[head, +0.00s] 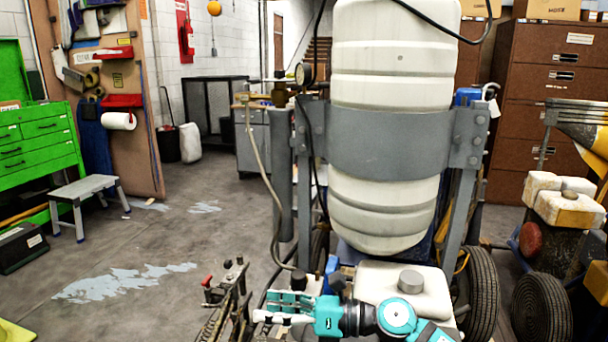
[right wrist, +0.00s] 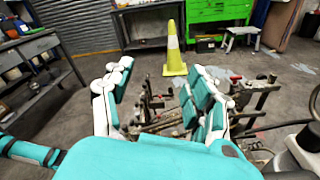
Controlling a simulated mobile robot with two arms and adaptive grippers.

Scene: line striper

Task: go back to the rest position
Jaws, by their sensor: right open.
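My right gripper (head: 276,308) is at the bottom centre of the head view, low in front of the line striper. In the right wrist view its fingers (right wrist: 160,82) stand wide apart, with nothing held between them. The line striper carries a large white tank (head: 390,140) held by a grey metal band (head: 390,145). A smaller white container (head: 405,290) sits below, just behind my right arm. The striper's levers (head: 230,290) are close to the left of the gripper; contact cannot be told. My left gripper is not in view.
Open grey floor (head: 180,240) with pale paint patches lies left. A green cabinet (head: 38,150) and step stool (head: 85,195) stand there. Brown drawers (head: 545,75) and another machine (head: 565,205) are right. The right wrist view shows a yellow cone (right wrist: 173,55) and a workbench (right wrist: 35,75).

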